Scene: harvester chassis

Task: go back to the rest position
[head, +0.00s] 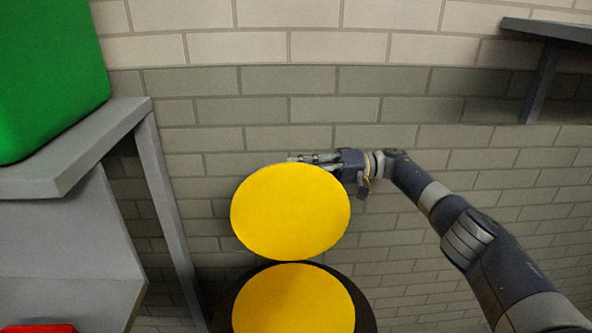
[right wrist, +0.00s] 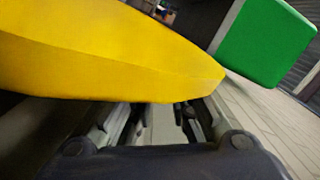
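My right arm comes in from the right in the head view. Its gripper (head: 308,158) points left, at the top edge of the upper yellow disc (head: 290,212), which partly overlaps it in the picture. In the right wrist view the yellow disc (right wrist: 100,50) spans the view and hides the fingertips. Below it, the finger parts of my right gripper (right wrist: 162,115) stand apart with a pale gap between them and nothing visible held there. Whether the gripper touches the disc I cannot tell. My left gripper is not in view.
A second yellow disc (head: 294,303) lies below the first, over a dark round shape. A green box (head: 50,75) stands on a grey table (head: 85,150) at left; it also shows in the wrist view (right wrist: 265,40). A red thing (head: 38,328) is lower left. A dark shelf (head: 550,30) is upper right.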

